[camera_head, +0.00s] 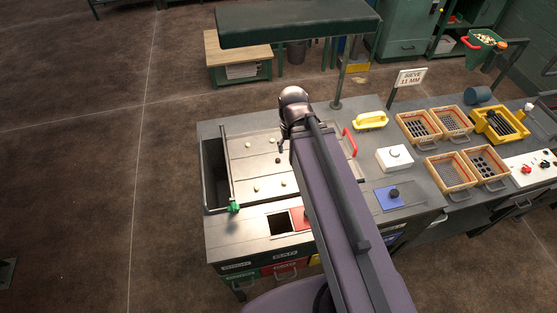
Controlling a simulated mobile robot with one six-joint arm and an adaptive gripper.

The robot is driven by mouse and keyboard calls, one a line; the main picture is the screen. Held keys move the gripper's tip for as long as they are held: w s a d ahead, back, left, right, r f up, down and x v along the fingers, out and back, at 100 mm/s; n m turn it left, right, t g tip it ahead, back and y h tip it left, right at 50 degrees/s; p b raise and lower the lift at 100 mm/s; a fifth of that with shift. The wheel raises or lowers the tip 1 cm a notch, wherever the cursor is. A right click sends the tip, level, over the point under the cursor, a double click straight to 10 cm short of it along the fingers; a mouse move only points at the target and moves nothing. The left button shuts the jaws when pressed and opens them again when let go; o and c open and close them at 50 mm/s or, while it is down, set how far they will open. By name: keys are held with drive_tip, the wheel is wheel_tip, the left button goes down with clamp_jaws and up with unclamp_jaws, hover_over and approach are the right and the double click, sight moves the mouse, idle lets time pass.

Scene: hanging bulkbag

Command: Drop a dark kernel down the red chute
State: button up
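A pale sorting tray (245,165) on the grey bench holds several small cream kernels (257,190) and one dark kernel (278,160). My gripper (281,149) points down over the tray, just above the dark kernel in the picture. It is small and partly hidden by my arm, so I cannot tell whether its fingers are open or whether it touches anything. A red chute plate (299,217) shows at the tray's front, partly covered by my arm. Left of it is a dark square opening (279,223).
A green-handled bar (233,207) stands at the tray's left edge. Wooden sieves (451,172) stand farther right. A green canopy (297,22) overhangs the back.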

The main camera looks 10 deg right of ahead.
sight(284, 183)
wheel_tip(284, 183, down, 16)
drive_tip(key=b, duration=1.5)
drive_tip(key=shift+a+r, duration=0.1)
drive_tip(key=shift+r, duration=0.15)
idle(5.1)
